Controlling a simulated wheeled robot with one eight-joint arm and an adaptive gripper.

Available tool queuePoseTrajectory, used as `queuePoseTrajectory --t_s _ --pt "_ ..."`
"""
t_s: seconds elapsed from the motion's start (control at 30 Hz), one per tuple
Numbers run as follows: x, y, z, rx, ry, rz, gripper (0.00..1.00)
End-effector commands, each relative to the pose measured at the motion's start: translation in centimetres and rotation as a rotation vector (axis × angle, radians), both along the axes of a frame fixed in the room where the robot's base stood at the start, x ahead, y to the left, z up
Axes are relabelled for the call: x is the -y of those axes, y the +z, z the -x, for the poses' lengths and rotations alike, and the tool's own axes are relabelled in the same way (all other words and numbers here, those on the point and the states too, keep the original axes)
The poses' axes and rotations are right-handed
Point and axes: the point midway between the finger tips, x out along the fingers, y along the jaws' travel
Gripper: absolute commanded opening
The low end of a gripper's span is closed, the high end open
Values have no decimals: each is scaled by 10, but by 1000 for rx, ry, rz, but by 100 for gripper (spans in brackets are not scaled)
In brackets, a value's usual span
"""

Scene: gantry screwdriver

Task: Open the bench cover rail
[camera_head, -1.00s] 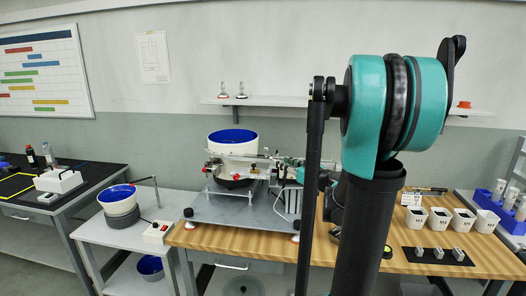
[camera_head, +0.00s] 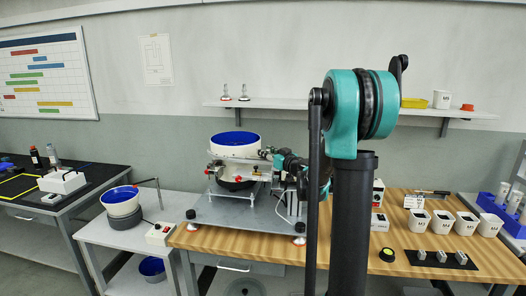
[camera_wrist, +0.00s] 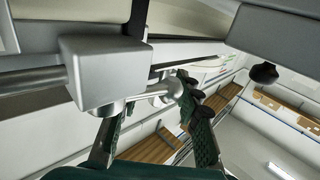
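The bench-top machine with a horizontal rail (camera_head: 245,158) across its front stands on a grey plate in the middle of the head view. I cannot tell for sure which part is the cover rail. In the wrist view a silver block (camera_wrist: 100,72) sits on a round rod (camera_wrist: 32,82), with a short rounded lever (camera_wrist: 172,90) at its side. My gripper (camera_wrist: 162,88) has its green fingers apart, one on each side of the lever; contact is unclear. In the head view my gripper (camera_head: 275,158) is at the machine's right end, partly hidden by my arm.
White cups (camera_head: 465,222) and a dark mat (camera_head: 441,259) lie on the wooden bench (camera_head: 410,277) at right. A shelf (camera_head: 290,104) runs above.

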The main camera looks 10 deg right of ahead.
Motion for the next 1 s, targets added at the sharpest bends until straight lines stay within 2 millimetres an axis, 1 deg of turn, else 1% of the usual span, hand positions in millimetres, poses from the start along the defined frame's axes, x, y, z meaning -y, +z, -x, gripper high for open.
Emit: queuePoseTrajectory --t_s 0.03,0.1,0.2,0.53,0.57,0.8,0.83,1.0 --pt "-4 0 -6 0 2 0 34" --pt "-7 0 -13 0 2 0 34" --pt "-10 0 -18 0 1 0 34" --pt "-11 0 -22 0 0 0 34" --pt "-11 0 -22 0 0 0 32" --pt "-11 0 -21 0 0 0 3" --pt "-11 0 -21 0 0 0 0" --pt "-11 0 -21 0 0 0 0"
